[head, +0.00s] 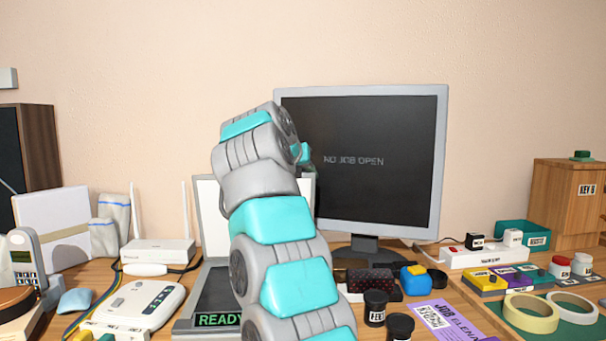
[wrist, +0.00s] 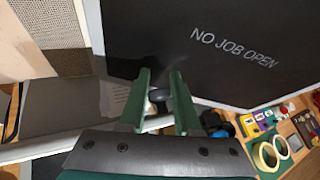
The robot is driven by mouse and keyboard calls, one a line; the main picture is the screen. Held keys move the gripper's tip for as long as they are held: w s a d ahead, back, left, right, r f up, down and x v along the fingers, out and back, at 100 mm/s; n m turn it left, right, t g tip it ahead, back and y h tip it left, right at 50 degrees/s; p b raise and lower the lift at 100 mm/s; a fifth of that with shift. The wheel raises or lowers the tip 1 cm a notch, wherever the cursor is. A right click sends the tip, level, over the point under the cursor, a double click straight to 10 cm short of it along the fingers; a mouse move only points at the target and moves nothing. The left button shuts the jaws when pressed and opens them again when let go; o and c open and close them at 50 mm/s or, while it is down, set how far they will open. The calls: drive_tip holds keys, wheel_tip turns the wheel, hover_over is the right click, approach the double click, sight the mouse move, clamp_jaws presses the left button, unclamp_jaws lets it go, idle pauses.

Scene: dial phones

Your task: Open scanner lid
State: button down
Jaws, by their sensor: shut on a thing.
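The scanner (head: 190,327) sits on the desk behind my arm, with a green READY sign on its front edge. Its lid (head: 213,215) stands raised, close to upright, with the pale inner face toward the head camera. My arm hides much of the lid and the scanner bed. My gripper (wrist: 162,72) is at the lid's upper right, mostly hidden behind my arm in the head view. In the wrist view its green fingers are close together, with a small dark rounded part between them, seemingly on the lid's edge. The exact contact is hard to see.
A monitor (head: 368,160) reading NO JOB OPEN stands close behind my gripper. Left of the scanner are a white router (head: 157,252) and a white device (head: 138,303). Dark jars (head: 376,308), a purple card (head: 452,318) and tape rolls (head: 531,312) lie to the right.

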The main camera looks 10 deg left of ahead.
drive_tip(key=shift+w+a+f, duration=0.15)
drive_tip(key=shift+a+f, duration=0.05)
drive_tip(key=shift+f, duration=0.6)
drive_tip(key=c, duration=0.9)
unclamp_jaws()
drive_tip(key=shift+w+a, duration=0.1)
drive_tip(key=shift+o, duration=1.2)
drive_tip(key=shift+r, duration=0.15)
drive_tip(key=v, duration=0.8)
drive_tip(key=shift+w+d+r, duration=0.1)
drive_tip(key=shift+d+r, duration=0.05)
drive_tip(key=shift+d, duration=0.1)
